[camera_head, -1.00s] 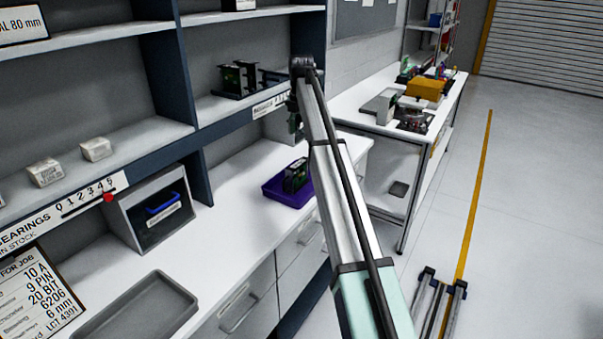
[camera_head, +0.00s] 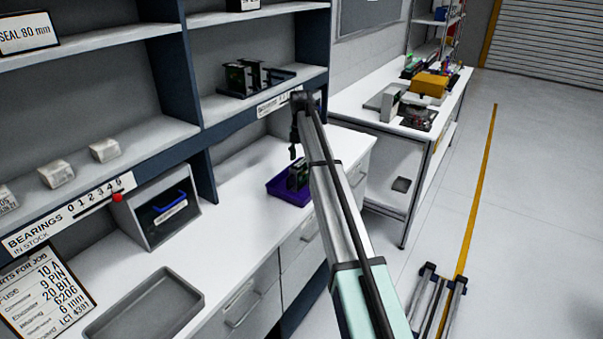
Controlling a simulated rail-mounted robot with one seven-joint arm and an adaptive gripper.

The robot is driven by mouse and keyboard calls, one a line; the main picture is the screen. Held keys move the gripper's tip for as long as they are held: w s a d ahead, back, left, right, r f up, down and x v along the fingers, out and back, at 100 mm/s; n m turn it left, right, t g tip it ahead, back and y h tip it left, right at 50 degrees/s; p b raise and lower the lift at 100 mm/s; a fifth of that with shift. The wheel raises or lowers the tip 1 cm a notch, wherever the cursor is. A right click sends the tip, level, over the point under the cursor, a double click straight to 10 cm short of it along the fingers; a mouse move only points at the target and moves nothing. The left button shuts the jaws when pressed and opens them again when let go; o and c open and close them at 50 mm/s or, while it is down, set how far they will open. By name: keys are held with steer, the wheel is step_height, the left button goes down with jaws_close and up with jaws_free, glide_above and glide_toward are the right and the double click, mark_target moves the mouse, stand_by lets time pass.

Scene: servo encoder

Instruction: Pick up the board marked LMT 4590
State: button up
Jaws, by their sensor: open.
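A dark board-like part with some green (camera_head: 298,175) stands in the purple tray (camera_head: 290,198) on the white counter, partly hidden behind my arm. Several dark upright boards (camera_head: 246,76) stand in a black rack on the shelf above. No LMT 4590 marking is legible on any of them. My gripper (camera_head: 293,152) is small and dark here, at the far end of my arm. In the picture it appears just above the tray; its fingers are hard to make out. It is open, with nothing visibly held.
A grey empty tray (camera_head: 146,309) lies at the front left of the counter. A grey box with a blue bin (camera_head: 168,203) stands behind it. Shelf posts and the shelf edge rise beside the arm. The counter between the trays is clear.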

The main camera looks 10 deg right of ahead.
mark_target(302, 169)
steer(key=shift+f+p, duration=1.1)
steer(key=shift+f, duration=1.5)
steer(key=shift+s, duration=0.1)
jaws_close()
